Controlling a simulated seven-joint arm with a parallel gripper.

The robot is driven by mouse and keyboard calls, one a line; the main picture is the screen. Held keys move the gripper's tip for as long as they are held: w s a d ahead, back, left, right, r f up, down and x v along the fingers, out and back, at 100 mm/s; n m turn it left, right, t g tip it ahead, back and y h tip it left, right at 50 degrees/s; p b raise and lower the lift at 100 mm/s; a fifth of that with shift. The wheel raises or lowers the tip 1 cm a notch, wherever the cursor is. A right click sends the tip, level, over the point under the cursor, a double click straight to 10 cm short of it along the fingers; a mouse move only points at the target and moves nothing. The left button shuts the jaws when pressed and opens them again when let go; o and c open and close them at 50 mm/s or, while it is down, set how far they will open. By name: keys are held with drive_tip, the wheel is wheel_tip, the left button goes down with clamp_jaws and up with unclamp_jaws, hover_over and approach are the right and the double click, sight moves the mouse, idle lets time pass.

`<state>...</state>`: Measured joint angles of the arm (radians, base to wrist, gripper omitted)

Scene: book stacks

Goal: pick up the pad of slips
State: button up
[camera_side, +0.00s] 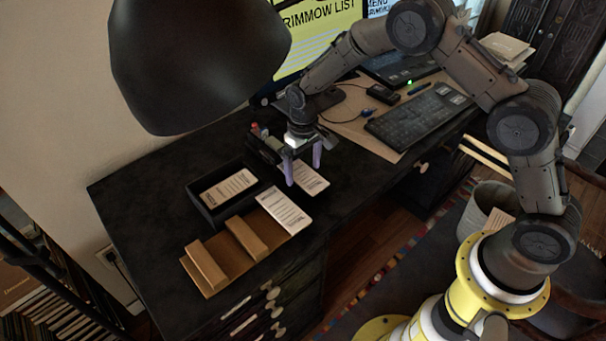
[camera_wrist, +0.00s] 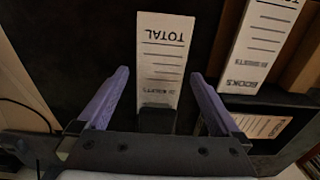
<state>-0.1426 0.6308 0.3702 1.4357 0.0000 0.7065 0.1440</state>
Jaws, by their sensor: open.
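A white pad of slips (camera_side: 313,181) with printed lines lies on the dark desk under my gripper (camera_side: 303,174). In the wrist view the pad (camera_wrist: 163,50) reads "TOTAL" and sits between my two purple fingers (camera_wrist: 160,74), with a gap on each side. My gripper is open, points down and holds nothing. A dark part of my gripper covers the pad's near end in the wrist view.
The wooden tray (camera_side: 212,284) with two raised blocks (camera_side: 246,238) and the black tray (camera_side: 205,210) stand left of my gripper. A keyboard (camera_side: 410,118) lies to the right on a brown mat (camera_side: 345,127). A large dark lamp shade (camera_side: 195,60) hangs at upper left. The desk's front left is clear.

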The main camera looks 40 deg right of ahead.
drive_tip(key=c, duration=1.2)
drive_tip(key=shift+c, duration=0.2)
drive_tip(key=shift+r, duration=0.1)
drive_tip(key=shift+r, duration=0.55)
drive_tip(key=shift+s+r, duration=0.2)
drive_tip(key=s, duration=2.3)
drive_tip(key=shift+s, duration=0.3)
